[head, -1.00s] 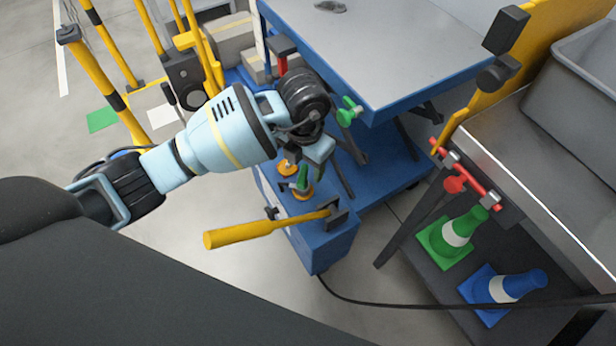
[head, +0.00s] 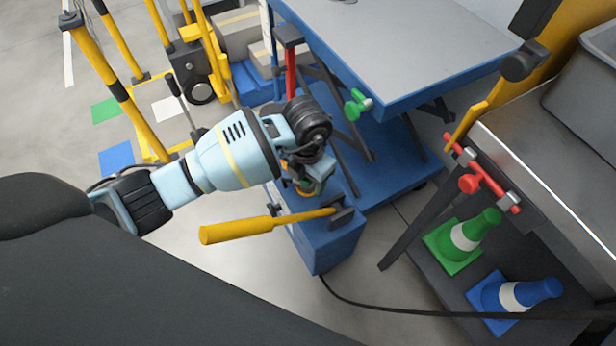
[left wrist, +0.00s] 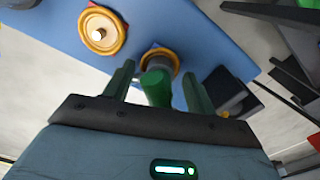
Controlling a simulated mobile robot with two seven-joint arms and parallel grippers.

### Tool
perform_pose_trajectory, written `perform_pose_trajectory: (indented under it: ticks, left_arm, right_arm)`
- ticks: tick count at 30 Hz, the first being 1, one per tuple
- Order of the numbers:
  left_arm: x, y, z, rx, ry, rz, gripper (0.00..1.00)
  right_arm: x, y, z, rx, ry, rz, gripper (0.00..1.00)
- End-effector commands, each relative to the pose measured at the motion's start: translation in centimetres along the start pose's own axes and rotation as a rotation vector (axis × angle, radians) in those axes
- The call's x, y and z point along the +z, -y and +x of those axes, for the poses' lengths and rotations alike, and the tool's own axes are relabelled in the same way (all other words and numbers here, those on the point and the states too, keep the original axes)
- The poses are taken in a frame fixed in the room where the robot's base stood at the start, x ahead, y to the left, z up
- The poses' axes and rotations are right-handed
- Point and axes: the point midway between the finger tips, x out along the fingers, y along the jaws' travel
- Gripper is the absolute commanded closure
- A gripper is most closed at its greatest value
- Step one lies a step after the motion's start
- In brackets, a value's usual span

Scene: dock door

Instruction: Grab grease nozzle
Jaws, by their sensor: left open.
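The grease nozzle is a green upright piece in the left wrist view (left wrist: 157,86), set in an orange ring (left wrist: 162,58) on top of the blue cabinet (head: 328,246). My left gripper (left wrist: 158,82) is open, with one dark green finger on each side of the nozzle. I cannot tell whether either finger touches it. In the head view the left gripper (head: 314,184) hides most of the nozzle and ring. My right gripper is not in view.
A second orange ring (left wrist: 102,31) with a pale centre sits beside the nozzle. A yellow handle (head: 236,229) sticks out leftward from the cabinet. A blue lift table (head: 400,50) stands behind; green (head: 466,238) and blue (head: 515,294) cones sit on a shelf at right.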

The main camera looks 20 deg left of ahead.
Motion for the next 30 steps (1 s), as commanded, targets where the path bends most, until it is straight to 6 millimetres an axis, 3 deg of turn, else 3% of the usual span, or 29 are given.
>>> perform_pose_trajectory:
  ticks: [5, 18, 25, 30]
  left_arm:
    - [0.0, 0.0, -0.1, 0.000, 0.002, 0.000, 0.44]
    - [0.1, 0.0, -0.1, 0.000, 0.002, 0.000, 1.00]
    - [0.1, 0.0, -0.5, 0.000, 0.003, 0.000, 1.00]
    - [0.1, 0.0, -2.8, 0.000, 0.006, 0.001, 1.00]
  right_arm:
    - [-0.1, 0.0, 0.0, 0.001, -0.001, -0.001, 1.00]
    - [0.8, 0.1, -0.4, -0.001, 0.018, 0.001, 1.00]
    - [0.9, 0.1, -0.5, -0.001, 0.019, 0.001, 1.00]
    - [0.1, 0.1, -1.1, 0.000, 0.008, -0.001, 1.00]
